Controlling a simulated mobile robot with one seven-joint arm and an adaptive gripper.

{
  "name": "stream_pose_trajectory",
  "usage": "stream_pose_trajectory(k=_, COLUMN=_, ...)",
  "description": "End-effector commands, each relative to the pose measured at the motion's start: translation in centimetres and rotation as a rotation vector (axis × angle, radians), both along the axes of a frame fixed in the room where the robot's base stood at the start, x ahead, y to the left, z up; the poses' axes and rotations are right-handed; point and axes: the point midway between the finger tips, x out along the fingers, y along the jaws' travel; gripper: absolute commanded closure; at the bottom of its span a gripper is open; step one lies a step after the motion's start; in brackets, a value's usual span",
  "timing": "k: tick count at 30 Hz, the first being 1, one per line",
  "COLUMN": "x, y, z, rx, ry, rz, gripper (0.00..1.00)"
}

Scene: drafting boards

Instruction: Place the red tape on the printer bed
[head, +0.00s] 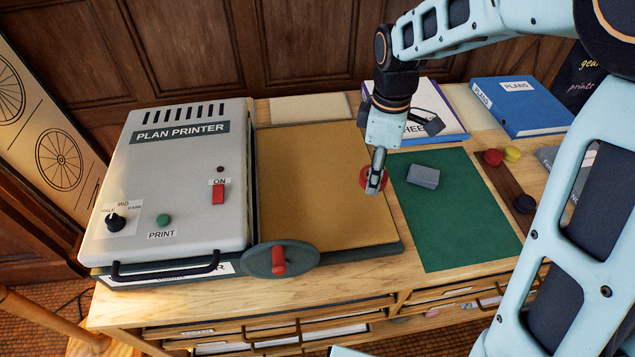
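The red tape (366,181) is a round roll at my gripper's fingers, partly hidden by the finger nearest the camera. My gripper (376,178) points down and appears shut on the tape; its far finger is hidden. In the head view the tape overlaps the right edge of the printer bed (312,190), a flat tan surface in a dark frame. The tape appears raised, but its exact height above the bed cannot be told. The visible part of the bed is bare.
The grey plan printer (175,180) stands left of the bed, with a handwheel (281,260) at the front. A grey block (423,176) lies on a green mat (460,215) to the right. Red, yellow and dark round items lie on a brown strip (505,180). Blue binder (522,106) behind.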

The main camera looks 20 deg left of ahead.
Motion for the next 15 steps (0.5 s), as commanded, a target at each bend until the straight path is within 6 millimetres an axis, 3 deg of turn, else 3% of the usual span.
stream_pose_trajectory(k=7, x=0.0, y=1.5, z=0.6, rx=0.0, ry=0.003, rz=0.112, gripper=0.78)
stream_pose_trajectory(k=15, x=3.7, y=4.4, z=-1.4, rx=0.0, ry=0.004, rz=0.114, gripper=0.78)
